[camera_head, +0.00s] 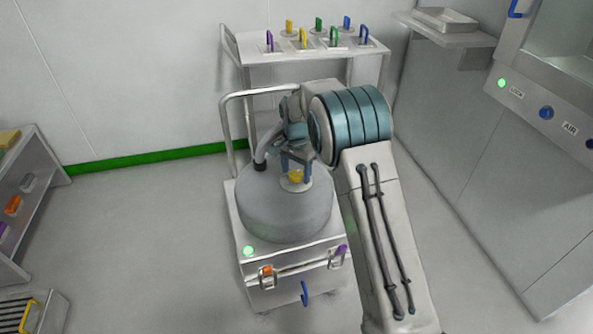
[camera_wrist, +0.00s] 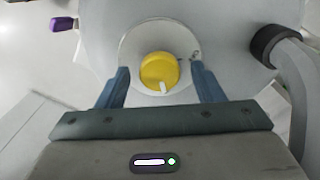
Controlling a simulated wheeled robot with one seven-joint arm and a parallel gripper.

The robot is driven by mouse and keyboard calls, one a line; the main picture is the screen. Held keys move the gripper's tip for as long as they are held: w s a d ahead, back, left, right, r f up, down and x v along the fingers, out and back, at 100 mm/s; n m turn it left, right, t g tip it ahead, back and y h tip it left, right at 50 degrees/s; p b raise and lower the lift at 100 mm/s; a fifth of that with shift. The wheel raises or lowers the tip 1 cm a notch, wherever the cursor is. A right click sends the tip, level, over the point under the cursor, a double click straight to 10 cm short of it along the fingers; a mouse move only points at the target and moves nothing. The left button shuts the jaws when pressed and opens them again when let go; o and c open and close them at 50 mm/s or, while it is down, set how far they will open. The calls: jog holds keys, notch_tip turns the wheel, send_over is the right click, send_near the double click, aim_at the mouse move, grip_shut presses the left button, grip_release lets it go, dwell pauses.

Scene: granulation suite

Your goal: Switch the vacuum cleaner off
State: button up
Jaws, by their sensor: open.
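The vacuum cleaner (camera_head: 285,215) is a grey drum on a white wheeled base in the middle of the head view. A yellow rotary knob (camera_head: 296,175) with a white mark sits on a pale round plate on its top. The knob (camera_wrist: 159,71) also shows in the wrist view, its white mark pointing down in the picture. My gripper (camera_head: 295,163) is above the drum top. Its blue fingers (camera_wrist: 160,82) are open, one on each side of the knob, with gaps to it. A green lamp (camera_head: 249,251) is lit on the base's front.
A dark hose (camera_head: 262,158) rises from the drum left of my gripper. A trolley (camera_head: 300,58) with several coloured-handled items stands behind. A cabinet (camera_head: 560,150) with a green lamp is at right, a shelf (camera_head: 30,205) at left. The left floor is clear.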

jog(key=c, duration=1)
jog(key=shift+o, duration=0.2)
jog(key=shift+n, duration=0.3)
jog(key=n+p, duration=0.2)
jog(key=n, duration=0.1)
jog(key=shift+r+n, duration=0.1)
jog(key=shift+n, duration=0.3)
jog(key=n+p, duration=0.1)
jog(key=n, duration=0.3)
jog(key=shift+n+p, duration=0.3)
jog(key=n+p, duration=0.1)
jog(key=n, duration=0.3)
jog(key=shift+n+p, duration=0.6)
jog(key=shift+n, duration=1.9)
